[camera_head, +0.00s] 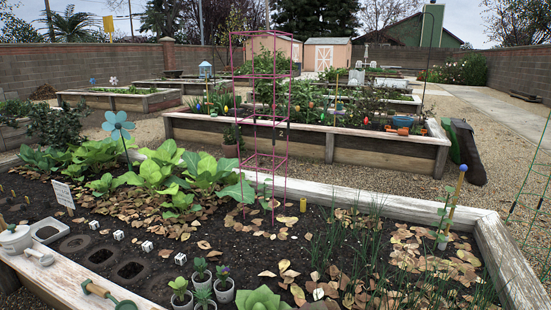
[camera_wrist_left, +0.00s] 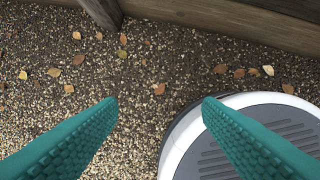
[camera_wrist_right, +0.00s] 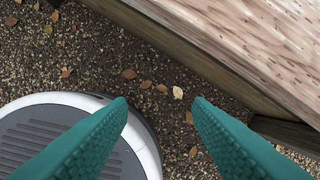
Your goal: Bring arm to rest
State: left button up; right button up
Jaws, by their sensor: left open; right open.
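My left gripper (camera_wrist_left: 160,100) is open and empty. In the left wrist view its two teal ribbed fingers stand wide apart over gravel, with part of my round base at the right. My right gripper (camera_wrist_right: 160,100) is also open and empty. In the right wrist view its teal fingers are apart over gravel, with my base at the left. Neither gripper touches anything that I can see. Neither arm shows in the head view.
A raised bed (camera_head: 387,204) with a whitish wooden rim fills the near head view. Its rim also shows close by in the right wrist view (camera_wrist_right: 245,40). Gravel (camera_head: 330,178) lies beyond.

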pick_arm(q)
jog(key=s+f+g+p, duration=0.1)
jog(key=s+f+p, duration=0.5)
jog(key=p, duration=0.9)
pick_arm(e)
jog(key=s+f+g, duration=0.1)
jog(key=s+f, duration=0.4)
jog(key=f, duration=0.2)
pick_arm(q)
jog(key=s+a+f+g+p, duration=0.1)
jog(key=s+a+f+p, duration=0.1)
jog(key=s+p, duration=0.8)
jog(key=shift+s+a, duration=0.45)
jog(key=shift+s, duration=0.7)
pick_arm(e)
jog(key=s+d+f+g, duration=0.1)
jog(key=s+d, duration=0.2)
jog(key=s, duration=1)
jog(key=shift+s, duration=0.15)
